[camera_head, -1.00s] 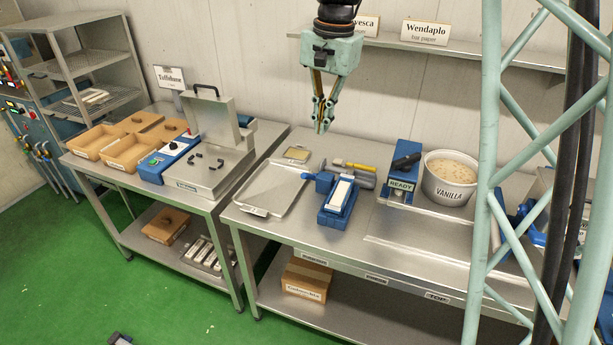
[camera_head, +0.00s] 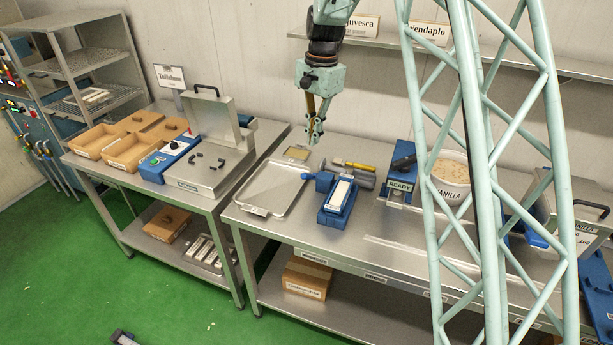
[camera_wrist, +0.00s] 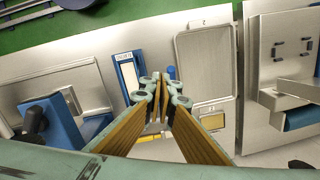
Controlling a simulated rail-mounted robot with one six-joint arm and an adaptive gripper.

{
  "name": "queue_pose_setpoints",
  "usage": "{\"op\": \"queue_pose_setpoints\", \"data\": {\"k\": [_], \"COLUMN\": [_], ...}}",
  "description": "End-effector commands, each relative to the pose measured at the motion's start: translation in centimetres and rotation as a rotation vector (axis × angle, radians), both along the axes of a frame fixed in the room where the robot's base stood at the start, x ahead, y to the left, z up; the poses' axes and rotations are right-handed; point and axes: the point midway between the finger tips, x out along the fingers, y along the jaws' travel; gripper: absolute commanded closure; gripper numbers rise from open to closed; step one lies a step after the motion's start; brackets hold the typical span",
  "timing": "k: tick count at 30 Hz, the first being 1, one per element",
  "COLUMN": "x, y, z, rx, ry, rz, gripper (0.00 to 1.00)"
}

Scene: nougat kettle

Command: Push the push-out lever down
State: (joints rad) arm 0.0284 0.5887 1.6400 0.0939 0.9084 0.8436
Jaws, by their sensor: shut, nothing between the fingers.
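A blue mould block (camera_head: 338,203) with a white bar on top stands on the steel table; it also shows in the wrist view (camera_wrist: 130,75). At its upper left is a blue cylindrical part (camera_head: 323,182), which could be the push-out lever; I cannot tell for sure. In the wrist view part of this blue piece (camera_wrist: 172,72) shows just past my fingertips. My gripper (camera_head: 314,138) is shut and empty, pointing down, above and behind the block and apart from it. In the wrist view my gripper (camera_wrist: 163,90) partly covers the area beside the block.
A steel tray (camera_head: 272,190) lies left of the block. A yellow-handled tool (camera_head: 353,165) lies behind it. Right of it stand a blue READY device (camera_head: 400,186) and a vanilla tub (camera_head: 451,172). A wall shelf (camera_head: 470,56) runs behind my arm. Bare table lies in front.

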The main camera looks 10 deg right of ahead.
Motion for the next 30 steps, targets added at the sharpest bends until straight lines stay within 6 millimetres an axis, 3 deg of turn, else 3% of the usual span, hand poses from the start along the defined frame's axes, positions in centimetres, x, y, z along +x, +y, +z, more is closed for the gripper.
{"op": "queue_pose_setpoints", "data": {"k": [18,30], "x": [5.0,6.1], "y": [-0.1,-0.1], "z": [-7.5,-9.6], "rx": [0.01,0.012], "ry": [0.054,0.068], "rz": [-0.122,-0.156], "gripper": [1.0,1.0]}}
